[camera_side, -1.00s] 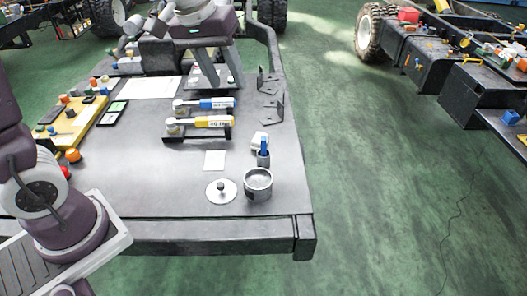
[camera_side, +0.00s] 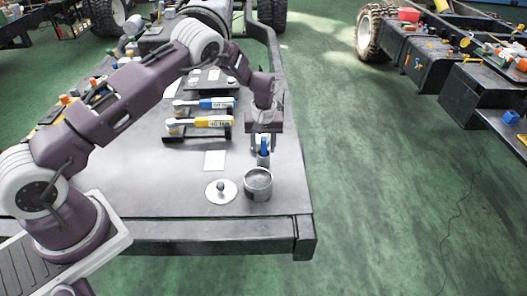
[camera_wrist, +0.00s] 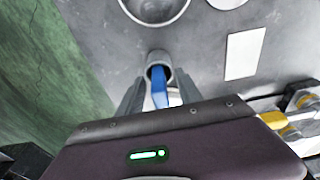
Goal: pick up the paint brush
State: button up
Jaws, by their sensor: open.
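The paint brush (camera_side: 264,146) shows a blue handle standing up out of a small grey cup (camera_side: 263,160) on the dark table. In the wrist view the blue brush (camera_wrist: 159,84) leans in the cup (camera_wrist: 158,60), between my two fingers. My gripper (camera_side: 264,140) is at the brush, pointing down, just above the cup. In the wrist view my gripper (camera_wrist: 158,92) is open, with a finger on either side of the brush. I cannot tell whether either finger touches it. The brush's lower end is hidden inside the cup.
A larger round metal pot (camera_side: 258,185) stands just in front of the cup. A white disc with a knob (camera_side: 221,192) and a white card (camera_side: 214,160) lie to the left. Blue and yellow torque tools (camera_side: 205,122) rest on a rack behind. The table's right edge is close.

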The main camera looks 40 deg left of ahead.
grip_shut()
notch_tip(320, 180, up, 10)
jog(key=shift+r, duration=0.1)
dwell(0.5)
